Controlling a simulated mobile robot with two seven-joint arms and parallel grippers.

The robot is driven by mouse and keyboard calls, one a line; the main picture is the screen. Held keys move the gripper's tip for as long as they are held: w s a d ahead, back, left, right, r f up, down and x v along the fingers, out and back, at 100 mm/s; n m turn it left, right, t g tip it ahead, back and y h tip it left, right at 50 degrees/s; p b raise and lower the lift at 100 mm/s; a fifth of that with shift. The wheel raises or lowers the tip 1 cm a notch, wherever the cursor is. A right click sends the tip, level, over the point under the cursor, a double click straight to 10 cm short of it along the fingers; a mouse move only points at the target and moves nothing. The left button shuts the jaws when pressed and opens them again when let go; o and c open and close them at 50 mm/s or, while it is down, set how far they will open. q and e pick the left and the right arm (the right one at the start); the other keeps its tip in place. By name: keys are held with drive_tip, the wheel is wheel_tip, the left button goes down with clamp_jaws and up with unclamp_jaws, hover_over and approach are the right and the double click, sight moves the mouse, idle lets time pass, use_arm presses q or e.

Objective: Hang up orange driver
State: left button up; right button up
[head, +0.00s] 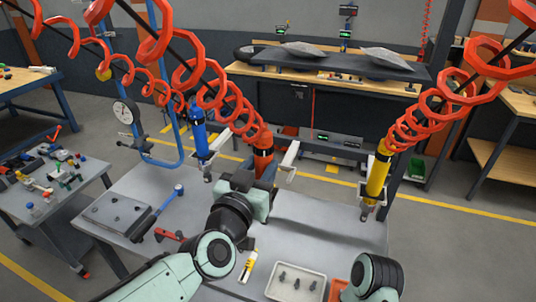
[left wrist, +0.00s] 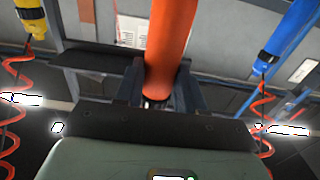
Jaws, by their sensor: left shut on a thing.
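The orange driver (head: 263,160) stands roughly upright over the work table, its top meeting the end of a red coiled hose. My left gripper (head: 262,183) is shut on it; my wrist hides its lower part in the head view. In the left wrist view the orange driver (left wrist: 168,45) passes between the two dark fingers (left wrist: 160,88). The blue driver (head: 200,138) hangs on a coil to its left, and the yellow driver (head: 377,178) hangs to its right. My right gripper is out of the frames; only a right arm link shows.
The grey work table (head: 320,235) holds a white tray (head: 296,282) with small dark parts, a red-handled tool (head: 168,235), a yellow tool (head: 249,265) and a dark-edged plate (head: 117,213). Pale bars (head: 290,157) flank the orange driver. Red coils (head: 205,85) cross the space above.

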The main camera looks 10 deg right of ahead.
use_arm(q)
drive_tip(key=shift+w+d, duration=0.15)
drive_tip(key=shift+w, duration=0.05)
drive_tip(key=shift+w+d+f, duration=0.25)
drive_tip(key=shift+w+d, duration=0.15)
drive_tip(key=shift+w, duration=0.15)
drive_tip(key=f+p+x, duration=0.1)
drive_tip(key=p+x, duration=0.1)
drive_tip(key=x, duration=0.9)
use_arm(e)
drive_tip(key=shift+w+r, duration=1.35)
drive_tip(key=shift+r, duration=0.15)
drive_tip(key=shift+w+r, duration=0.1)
use_arm(q)
drive_tip(key=shift+s+f+b, duration=0.1)
drive_tip(key=shift+f+b, duration=0.6)
drive_tip(key=shift+f, duration=0.55)
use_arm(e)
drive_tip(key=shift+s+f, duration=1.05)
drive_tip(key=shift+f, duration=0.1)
